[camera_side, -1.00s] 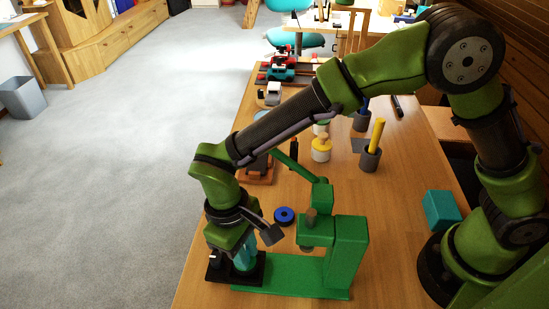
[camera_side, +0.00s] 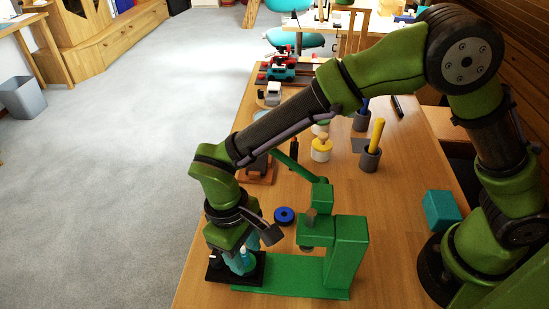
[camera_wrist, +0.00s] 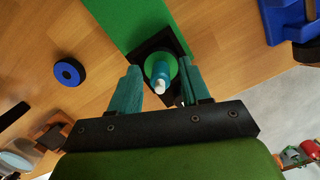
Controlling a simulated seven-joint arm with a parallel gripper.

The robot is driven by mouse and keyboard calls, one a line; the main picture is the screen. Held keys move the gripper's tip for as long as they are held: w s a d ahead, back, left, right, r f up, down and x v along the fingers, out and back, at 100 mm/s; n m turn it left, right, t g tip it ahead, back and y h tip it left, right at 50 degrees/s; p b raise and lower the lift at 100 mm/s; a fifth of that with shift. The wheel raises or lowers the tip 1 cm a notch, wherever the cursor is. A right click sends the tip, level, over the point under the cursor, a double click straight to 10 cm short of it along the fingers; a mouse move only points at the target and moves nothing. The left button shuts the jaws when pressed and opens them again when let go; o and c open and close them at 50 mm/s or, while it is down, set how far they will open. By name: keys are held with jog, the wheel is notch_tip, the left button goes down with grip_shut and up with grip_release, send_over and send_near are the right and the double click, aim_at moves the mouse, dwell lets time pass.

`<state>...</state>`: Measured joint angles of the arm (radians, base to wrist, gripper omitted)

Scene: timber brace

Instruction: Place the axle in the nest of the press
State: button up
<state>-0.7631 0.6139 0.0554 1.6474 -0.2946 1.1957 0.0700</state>
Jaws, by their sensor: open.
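The axle (camera_wrist: 161,71), light blue with a white end, stands in the green round nest (camera_wrist: 150,66) on a black square plate at the end of the press base. In the side view the axle (camera_side: 244,257) looks upright. My gripper (camera_wrist: 160,97) is open, with one teal finger on each side of the axle and gaps between. In the side view my gripper (camera_side: 238,262) is low over the black plate (camera_side: 217,274) and hides part of the nest. The green press (camera_side: 345,255) stands to the right, its head clear of the axle.
A blue ring (camera_side: 284,215) lies on the table behind the press base. A yellow-topped pot (camera_side: 321,149), a grey cup (camera_side: 370,158) with a yellow rod and a teal box (camera_side: 441,210) stand farther off. The table's left edge is close to the black plate.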

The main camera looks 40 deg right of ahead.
notch_tip(320, 180, up, 12)
jog(key=w, duration=0.1)
jog(key=shift+w+a+f, duration=0.2)
jog(key=shift+w+a, duration=0.1)
jog(key=shift+a, duration=0.05)
notch_tip(320, 180, up, 11)
jog(key=w+a+t+y, duration=0.1)
jog(key=w+t+y, duration=0.2)
jog(key=t+y, duration=0.2)
jog(key=d+r+t+y, duration=0.1)
jog(key=d+r+t, duration=0.25)
jog(key=d, duration=0.25)
jog(key=s+d+f+m+h, duration=0.1)
jog(key=s+d+f+m, duration=0.1)
jog(key=d, duration=0.6)
jog(key=s+d+f+m+h, duration=0.1)
jog(key=s+d+f+m, duration=0.1)
jog(key=d, duration=0.6)
jog(key=s+d+f+m+h, duration=0.1)
jog(key=s+d+f+m, duration=0.1)
jog(key=s+d+m, duration=0.2)
jog(key=s+d, duration=0.2)
jog(key=d, duration=0.2)
jog(key=shift+d+f, duration=0.15)
jog(key=shift+f, duration=0.2)
